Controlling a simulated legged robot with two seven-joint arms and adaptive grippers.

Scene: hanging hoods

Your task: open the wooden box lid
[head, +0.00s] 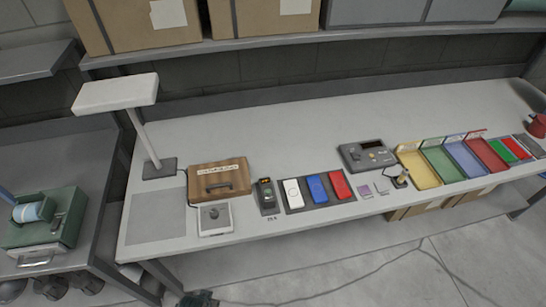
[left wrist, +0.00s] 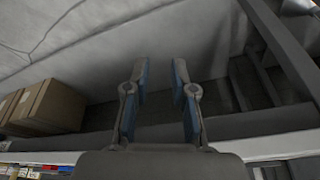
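The wooden box (head: 219,178) sits on the workbench, left of the middle in the head view. It is brown, with a dark handle (head: 219,187) and a pale label strip on its face. Its lid looks closed. My left gripper (left wrist: 158,70) shows in the left wrist view with its two fingers apart and nothing between them. The wooden box is not visible in that view. I cannot make out a gripper at the box in the head view. My right gripper is not in view.
A small grey-white device (head: 214,218) stands just in front of the box. A white lamp (head: 116,94) rises behind its left side. A dark handheld meter (head: 267,196) is to its right. Colored trays (head: 417,166) stand farther right. The bench behind the box is mostly clear.

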